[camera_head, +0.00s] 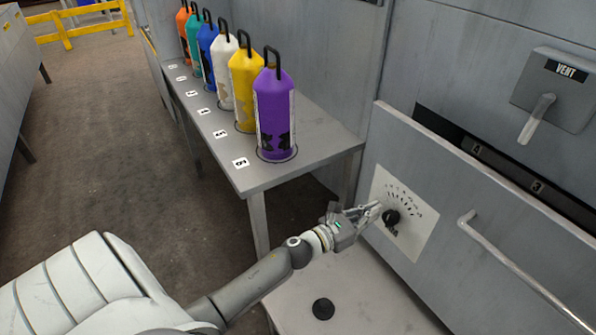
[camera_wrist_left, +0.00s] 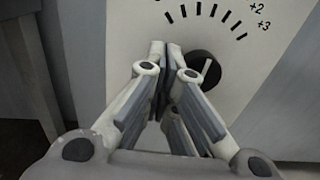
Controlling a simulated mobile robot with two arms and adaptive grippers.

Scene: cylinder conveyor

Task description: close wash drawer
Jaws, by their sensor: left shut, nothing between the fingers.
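The wash drawer (camera_head: 466,212) is the large grey front panel at the right in the head view. It stands out from the cabinet, and a dark gap with numbered slots shows behind its top edge. A bar handle (camera_head: 519,269) runs along its right part. A white dial plate with a black knob (camera_head: 391,217) is on its left part; the knob (camera_wrist_left: 204,69) also shows in the left wrist view. My left gripper (camera_head: 376,209) is shut and empty, its fingertips just left of the knob at the panel. I cannot tell whether they touch it. My right gripper is not in view.
A grey side table (camera_head: 222,148) holds a row of coloured bottles, with the purple bottle (camera_head: 274,113) nearest. A vent lever (camera_head: 537,118) is on the wall above the drawer. A low white surface (camera_head: 375,300) with a black disc (camera_head: 323,308) lies below.

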